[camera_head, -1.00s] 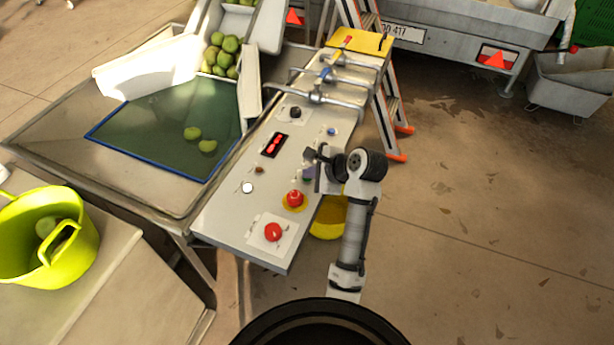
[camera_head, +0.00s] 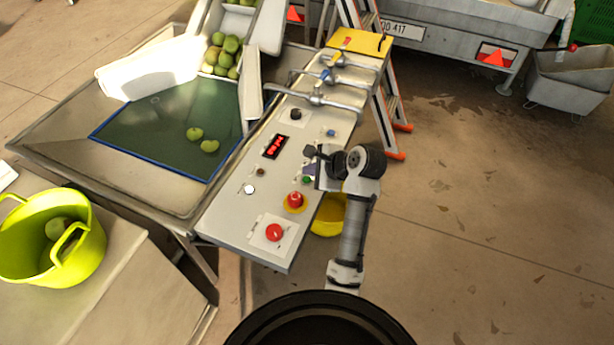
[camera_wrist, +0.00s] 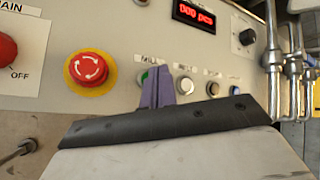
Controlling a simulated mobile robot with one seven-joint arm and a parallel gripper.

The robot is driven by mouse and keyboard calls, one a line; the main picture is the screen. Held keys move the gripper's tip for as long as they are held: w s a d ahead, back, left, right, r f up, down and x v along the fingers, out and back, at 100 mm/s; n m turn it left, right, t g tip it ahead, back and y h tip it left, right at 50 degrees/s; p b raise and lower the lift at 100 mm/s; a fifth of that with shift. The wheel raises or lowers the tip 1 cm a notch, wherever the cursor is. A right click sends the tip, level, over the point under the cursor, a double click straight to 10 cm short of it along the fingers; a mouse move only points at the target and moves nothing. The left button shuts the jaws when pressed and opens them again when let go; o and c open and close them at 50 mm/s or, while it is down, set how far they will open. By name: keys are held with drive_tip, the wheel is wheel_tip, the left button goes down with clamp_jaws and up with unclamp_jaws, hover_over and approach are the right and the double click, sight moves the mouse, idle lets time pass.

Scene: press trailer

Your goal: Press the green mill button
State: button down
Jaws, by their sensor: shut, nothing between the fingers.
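The control panel (camera_head: 228,217) slopes beside the sorting table. The green mill button (camera_wrist: 145,76) sits under the "MILL" label in the wrist view, partly hidden behind my fingers. In the head view the green button (camera_head: 306,181) shows as a small green spot near the panel's right edge. My gripper (camera_wrist: 158,88) has purple fingers, closed together and empty. Its tips are in front of the button and slightly to its right in the wrist view. I cannot tell whether they touch the panel. In the head view my gripper (camera_head: 310,169) is just above the green spot.
A red emergency stop (camera_wrist: 90,69) on a yellow ring is left of the mill button. A silver button (camera_wrist: 184,86) and others are to its right. Metal pipes (camera_head: 318,97) cross the panel's far end. A yellow bucket (camera_head: 328,216) is below the right edge.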

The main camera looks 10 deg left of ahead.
sight(311, 183)
wheel_tip(311, 183, up, 3)
drive_tip(key=shift+f+p, duration=0.2)
drive_tip(key=shift+p, duration=0.85)
drive_tip(key=shift+r, duration=0.95)
